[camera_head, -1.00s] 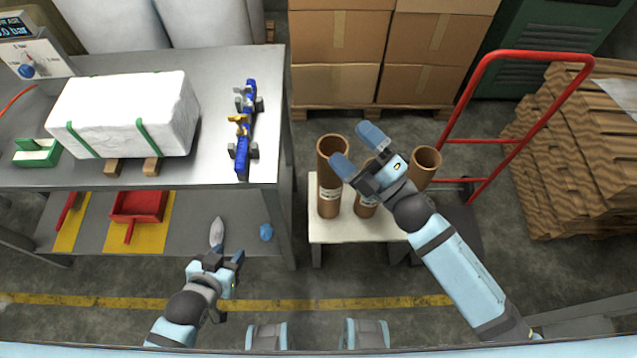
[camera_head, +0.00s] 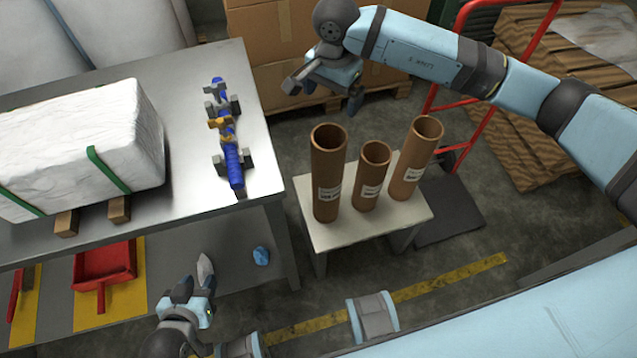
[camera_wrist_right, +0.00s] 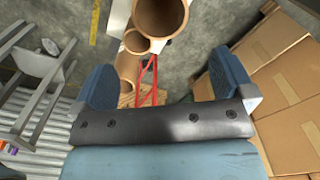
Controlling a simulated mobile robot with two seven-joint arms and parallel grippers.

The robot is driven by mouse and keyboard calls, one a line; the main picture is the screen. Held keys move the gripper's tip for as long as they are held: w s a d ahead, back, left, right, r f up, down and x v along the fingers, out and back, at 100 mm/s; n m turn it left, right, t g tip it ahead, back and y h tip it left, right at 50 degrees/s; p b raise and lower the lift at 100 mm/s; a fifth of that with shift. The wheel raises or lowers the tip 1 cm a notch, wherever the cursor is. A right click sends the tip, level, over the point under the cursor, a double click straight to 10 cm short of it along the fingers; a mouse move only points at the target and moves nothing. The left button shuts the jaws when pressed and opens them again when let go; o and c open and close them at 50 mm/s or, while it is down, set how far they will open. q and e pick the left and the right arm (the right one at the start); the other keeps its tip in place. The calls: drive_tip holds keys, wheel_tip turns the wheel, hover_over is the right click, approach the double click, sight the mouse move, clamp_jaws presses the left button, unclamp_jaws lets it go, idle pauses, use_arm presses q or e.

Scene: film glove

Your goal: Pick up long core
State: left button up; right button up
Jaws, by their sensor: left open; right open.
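Three brown cardboard cores stand on a small white table (camera_head: 335,237). The left core (camera_head: 326,185) looks the tallest, the middle core (camera_head: 370,180) is the shortest, and the right core (camera_head: 412,165) stands beside them, leaning rightward in the picture. My right gripper (camera_head: 328,88) is open and empty, above and behind the left core, touching none. In the right wrist view, open fingers (camera_wrist_right: 165,80) frame empty space, with a large core mouth (camera_wrist_right: 160,14) at the top edge and smaller core mouths below it. My left gripper (camera_head: 196,283) is open and empty at the lower left.
A metal workbench (camera_head: 195,190) at left carries a white wrapped block (camera_head: 85,145) and a blue clamp-like tool (camera_head: 228,150). A red dustpan (camera_head: 105,265) lies on its lower shelf. Cardboard boxes (camera_head: 285,45) stand behind, and a red hand truck (camera_head: 478,125) stands right of the cores.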

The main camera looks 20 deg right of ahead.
drive_tip(key=shift+f, duration=6.8)
drive_tip(key=c, duration=1)
drive_tip(key=shift+r, duration=0.1)
